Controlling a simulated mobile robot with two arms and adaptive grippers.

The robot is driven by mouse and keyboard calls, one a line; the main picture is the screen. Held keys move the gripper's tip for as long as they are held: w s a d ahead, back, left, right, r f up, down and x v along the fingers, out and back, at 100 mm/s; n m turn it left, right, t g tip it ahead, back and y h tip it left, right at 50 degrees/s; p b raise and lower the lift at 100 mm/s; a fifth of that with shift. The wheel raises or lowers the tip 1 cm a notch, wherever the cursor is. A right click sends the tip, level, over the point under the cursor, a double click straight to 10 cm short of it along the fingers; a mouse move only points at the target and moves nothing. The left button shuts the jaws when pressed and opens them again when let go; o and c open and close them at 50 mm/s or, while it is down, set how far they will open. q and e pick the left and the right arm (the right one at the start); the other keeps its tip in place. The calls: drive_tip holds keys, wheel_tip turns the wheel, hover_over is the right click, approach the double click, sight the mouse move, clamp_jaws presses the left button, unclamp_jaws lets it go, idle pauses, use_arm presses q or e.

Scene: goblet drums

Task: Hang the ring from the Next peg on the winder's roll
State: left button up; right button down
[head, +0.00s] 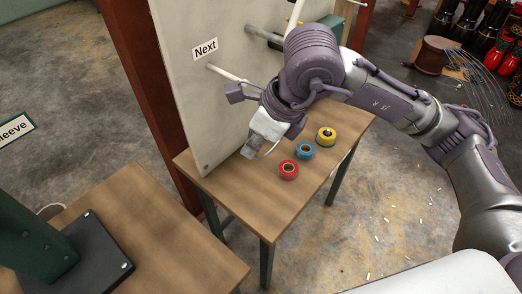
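The pale peg (228,73) under the "Next" label (205,50) sticks out of the upright board; its visible length is bare and its tip goes behind my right arm. My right gripper (252,148) points down, below the peg and in front of the board, above the wooden table. A thin pale curved piece (273,148), perhaps part of the ring, shows beside its fingertips; the rest is hidden. I cannot tell whether the fingers are closed on it. A green post on a black base (90,255) stands at the lower left, perhaps the winder; no roll is seen. My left gripper is out of view.
Red (289,169), blue (305,150) and yellow (326,136) tape rolls stand on the table (262,215) right of my gripper. A floor gap separates it from the nearer table (185,270). A second peg (262,36) is higher on the board (180,75).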

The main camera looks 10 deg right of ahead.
drive_tip(key=shift+w+a+r, duration=0.1)
drive_tip(key=shift+w+r, duration=0.1)
drive_tip(key=w+a+f+p, duration=0.1)
drive_tip(key=w+a+p, duration=0.1)
drive_tip(key=w+a, duration=0.5)
drive_tip(key=shift+w+a+f+m+p, duration=0.3)
drive_tip(key=shift+w+f+p, duration=0.1)
drive_tip(key=shift+w, duration=1.35)
drive_tip(key=c, duration=1.2)
unclamp_jaws()
drive_tip(key=shift+c, duration=0.2)
